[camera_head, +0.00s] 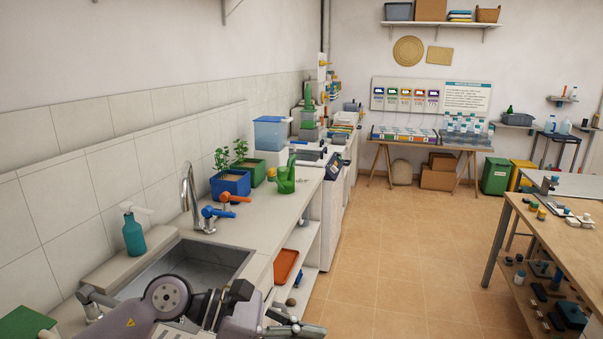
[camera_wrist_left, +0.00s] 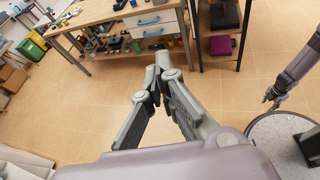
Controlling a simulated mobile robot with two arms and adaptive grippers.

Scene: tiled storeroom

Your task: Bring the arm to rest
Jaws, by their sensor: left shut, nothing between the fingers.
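My left arm runs along the bottom of the head view, in front of the sink. My left gripper (camera_head: 300,328) is at the bottom edge there, partly cut off. In the left wrist view the fingers of my left gripper (camera_wrist_left: 161,68) meet at the tips, shut and empty, above the tiled floor. They touch nothing. My right gripper (camera_wrist_left: 273,98) shows small at the right of the left wrist view, hanging at the end of my right arm. Whether its fingers are apart is too small to tell. It is not in the head view.
The counter with the sink (camera_head: 190,266) and a teal soap bottle (camera_head: 135,234) is close to my left arm. An orange tray (camera_head: 286,267) lies on the shelf below. A wooden workbench (camera_head: 557,231) stands to the right. The tiled floor (camera_head: 400,250) between is clear.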

